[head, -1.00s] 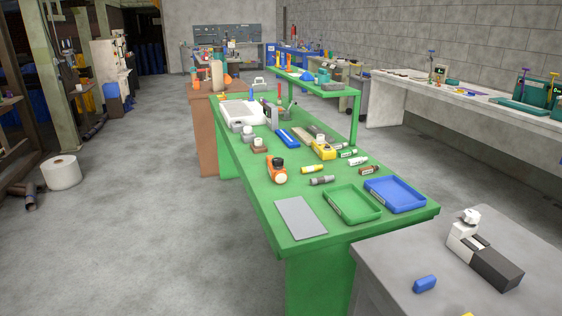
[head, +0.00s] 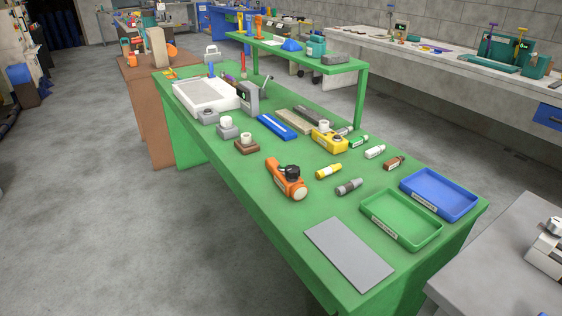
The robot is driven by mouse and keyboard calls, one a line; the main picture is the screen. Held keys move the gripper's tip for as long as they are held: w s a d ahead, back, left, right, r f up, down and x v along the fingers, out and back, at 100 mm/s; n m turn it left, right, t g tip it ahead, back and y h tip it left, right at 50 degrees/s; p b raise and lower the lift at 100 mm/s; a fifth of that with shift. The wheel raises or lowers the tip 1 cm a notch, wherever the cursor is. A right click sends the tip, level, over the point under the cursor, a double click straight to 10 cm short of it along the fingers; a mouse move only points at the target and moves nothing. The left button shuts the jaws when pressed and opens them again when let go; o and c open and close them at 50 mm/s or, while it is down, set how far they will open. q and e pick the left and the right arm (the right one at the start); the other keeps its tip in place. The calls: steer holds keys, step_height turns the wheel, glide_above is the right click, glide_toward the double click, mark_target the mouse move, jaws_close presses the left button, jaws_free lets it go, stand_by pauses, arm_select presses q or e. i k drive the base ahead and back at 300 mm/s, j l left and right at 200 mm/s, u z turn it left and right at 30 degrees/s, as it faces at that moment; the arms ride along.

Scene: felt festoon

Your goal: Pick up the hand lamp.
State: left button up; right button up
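An orange hand lamp (head: 286,180) with a black top part and a pale round lens lies on the green table (head: 235,190), near its left edge. Its lens end points toward the lower right. Nothing touches it. Neither of my grippers is in the head view.
Beside the lamp lie a yellow cylinder (head: 328,171) and a grey one (head: 349,187). A grey plate (head: 348,253), green tray (head: 400,219) and blue tray (head: 438,194) fill the near end. A raised green shelf (head: 300,54) stands along the back right. The floor at left is clear.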

mark_target(296, 189)
steer(key=i+j+z, duration=0.1)
steer(key=j, duration=0.2)
steer(key=i+j+z, duration=0.2)
steer(key=j, duration=0.45)
steer(key=i, duration=0.6)
